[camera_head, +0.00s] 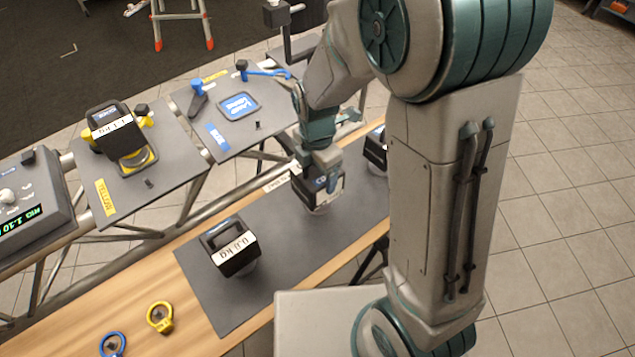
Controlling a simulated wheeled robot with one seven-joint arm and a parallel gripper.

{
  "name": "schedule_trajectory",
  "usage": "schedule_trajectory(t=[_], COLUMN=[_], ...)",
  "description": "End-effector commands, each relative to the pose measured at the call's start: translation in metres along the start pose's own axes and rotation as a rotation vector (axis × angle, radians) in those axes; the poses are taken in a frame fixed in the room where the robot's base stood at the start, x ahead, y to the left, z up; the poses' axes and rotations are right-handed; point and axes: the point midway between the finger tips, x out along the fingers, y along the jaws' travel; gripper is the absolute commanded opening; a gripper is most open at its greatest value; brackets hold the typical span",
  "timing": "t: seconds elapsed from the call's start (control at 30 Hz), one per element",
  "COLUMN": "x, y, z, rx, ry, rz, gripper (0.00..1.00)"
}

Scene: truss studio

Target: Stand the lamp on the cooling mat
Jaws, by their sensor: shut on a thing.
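My gripper (327,180) is shut on a black boxy lamp (309,190) with a white label, near the picture's centre. The gripper comes from above and hides part of the lamp. The lamp looks upright over the dark grey mat (215,305) on the wooden bench. I cannot tell whether its underside touches the mat. Another black lamp (230,247), labelled 0.0 kg, stands on the mat to the left and nearer. A third black lamp (375,150) is at the mat's far right, partly hidden by my arm.
A grey panel marked yellow (106,197) carries a lamp (117,130) with yellow clamps. The panel marked blue (218,137) has a blue-framed plate (238,106). A scale (30,205) is at left. Yellow (160,317) and blue (112,344) rings lie on the wooden bench (60,335).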

Motion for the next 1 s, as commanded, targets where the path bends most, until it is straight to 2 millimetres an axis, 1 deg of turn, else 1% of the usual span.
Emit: schedule_trajectory(t=[0.17, 0.43, 0.73, 0.87, 0.9, 0.93, 0.97, 1.0], x=[0.007, 0.040, 0.040, 0.044, 0.044, 0.044, 0.044, 0.044], y=[0.002, 0.001, 0.001, 0.001, 0.001, 0.001, 0.001, 0.001], z=[0.003, 0.002, 0.002, 0.003, 0.002, 0.002, 0.002, 0.002], rx=[0.000, -0.001, 0.000, 0.000, 0.000, 0.000, 0.000, 0.000], ry=[0.000, 0.000, 0.000, 0.000, 0.000, 0.000, 0.000, 0.000], rz=[0.002, 0.001, 0.002, 0.002, 0.000, 0.000, 0.000, 0.000], gripper=[0.09, 0.09, 0.09, 0.09, 0.85, 0.94, 1.00, 1.00])
